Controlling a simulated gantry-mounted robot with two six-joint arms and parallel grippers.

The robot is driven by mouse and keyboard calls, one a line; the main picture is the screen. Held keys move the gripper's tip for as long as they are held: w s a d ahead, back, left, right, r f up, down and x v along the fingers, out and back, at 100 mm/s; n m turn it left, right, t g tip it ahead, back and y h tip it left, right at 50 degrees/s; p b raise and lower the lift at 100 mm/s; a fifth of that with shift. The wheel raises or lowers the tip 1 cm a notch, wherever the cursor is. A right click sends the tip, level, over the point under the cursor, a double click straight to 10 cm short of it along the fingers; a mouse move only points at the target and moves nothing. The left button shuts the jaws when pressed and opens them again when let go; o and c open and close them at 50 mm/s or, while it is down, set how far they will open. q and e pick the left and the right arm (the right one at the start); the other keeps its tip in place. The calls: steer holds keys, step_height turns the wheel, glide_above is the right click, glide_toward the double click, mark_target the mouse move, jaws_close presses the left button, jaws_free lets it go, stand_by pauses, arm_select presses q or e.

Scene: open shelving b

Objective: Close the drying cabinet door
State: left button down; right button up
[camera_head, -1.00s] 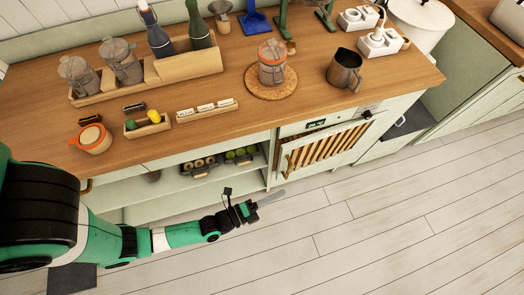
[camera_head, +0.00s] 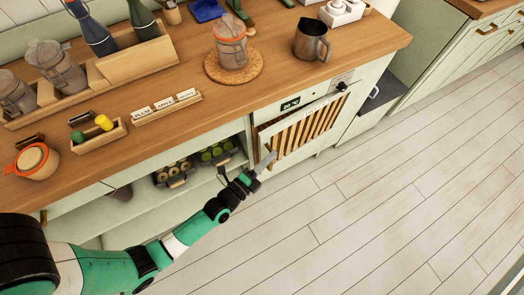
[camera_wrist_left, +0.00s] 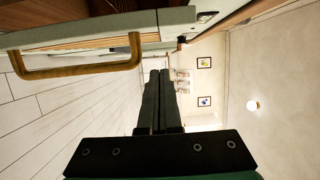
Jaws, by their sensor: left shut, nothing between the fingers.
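The drying cabinet door (camera_head: 303,129) has a pale frame and wooden slats, under a control panel with a small display (camera_head: 290,103). It appears to stand ajar from the cabinet front; I cannot tell how wide the gap is. In the left wrist view the pale door edge (camera_wrist_left: 95,34) and a brown bar handle (camera_wrist_left: 80,71) are at upper left. My left gripper (camera_head: 266,160) is shut and empty, in front of the door's lower left part. Its closed fingers (camera_wrist_left: 158,98) show beside the handle in the wrist view, apart from it. My right gripper is out of view.
The counter above holds a jar on a cork mat (camera_head: 233,66), a metal jug (camera_head: 311,40) and a label rack (camera_head: 166,107). The floor (camera_head: 400,190) in front is clear.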

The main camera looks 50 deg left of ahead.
mark_target(262, 150)
arm_select(q)
steer(key=a+p, duration=0.1)
steer(key=a, duration=0.2)
steer(key=shift+a+r+p, duration=0.15)
steer(key=shift+a+p, duration=0.15)
steer(key=shift+a, duration=0.2)
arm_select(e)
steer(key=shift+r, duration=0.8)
arm_select(q)
steer(key=shift+f, duration=0.2)
